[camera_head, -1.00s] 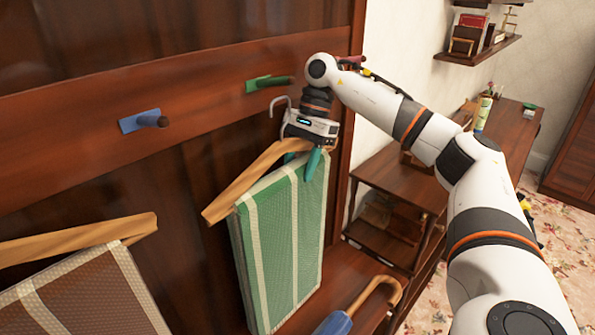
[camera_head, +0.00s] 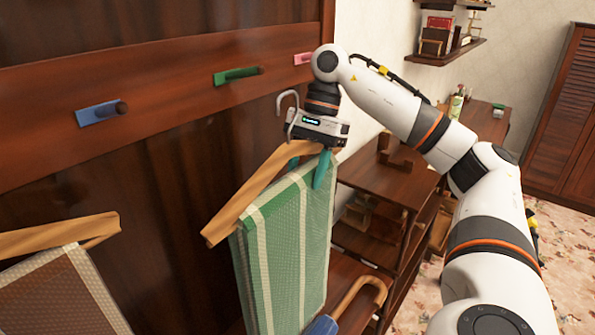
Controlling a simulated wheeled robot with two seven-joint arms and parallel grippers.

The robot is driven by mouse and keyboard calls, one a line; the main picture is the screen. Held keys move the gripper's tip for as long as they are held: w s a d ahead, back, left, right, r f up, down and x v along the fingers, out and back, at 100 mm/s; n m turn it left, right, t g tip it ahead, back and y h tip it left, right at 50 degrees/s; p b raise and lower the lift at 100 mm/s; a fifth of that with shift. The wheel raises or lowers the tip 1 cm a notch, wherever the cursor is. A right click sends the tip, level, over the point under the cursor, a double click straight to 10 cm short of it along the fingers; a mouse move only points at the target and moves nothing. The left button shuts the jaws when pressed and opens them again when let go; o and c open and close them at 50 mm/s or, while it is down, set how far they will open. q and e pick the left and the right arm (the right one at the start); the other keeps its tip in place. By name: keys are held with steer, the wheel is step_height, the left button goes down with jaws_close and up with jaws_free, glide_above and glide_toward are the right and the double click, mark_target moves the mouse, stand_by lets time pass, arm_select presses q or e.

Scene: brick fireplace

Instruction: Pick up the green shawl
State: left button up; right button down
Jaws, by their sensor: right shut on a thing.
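The green shawl (camera_head: 287,238) has pale stripes and hangs folded over a wooden hanger (camera_head: 243,198) with a metal hook at its top. My right gripper (camera_head: 308,168) is shut at the upper right part of the hanger and shawl, its teal fingers pointing down. The shawl and hanger are held tilted in front of the dark wood panel, and the hook is clear of the pegs. My left gripper is not in view.
A brown shawl (camera_head: 62,293) on another hanger is at lower left. A wooden shelf unit (camera_head: 385,185) stands at right.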

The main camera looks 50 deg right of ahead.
steer(key=shift+w+a+r, duration=0.1)
steer(key=shift+r, duration=0.75)
step_height(320, 180, up, 12)
steer(key=p, duration=0.8)
steer(key=shift+f, duration=0.2)
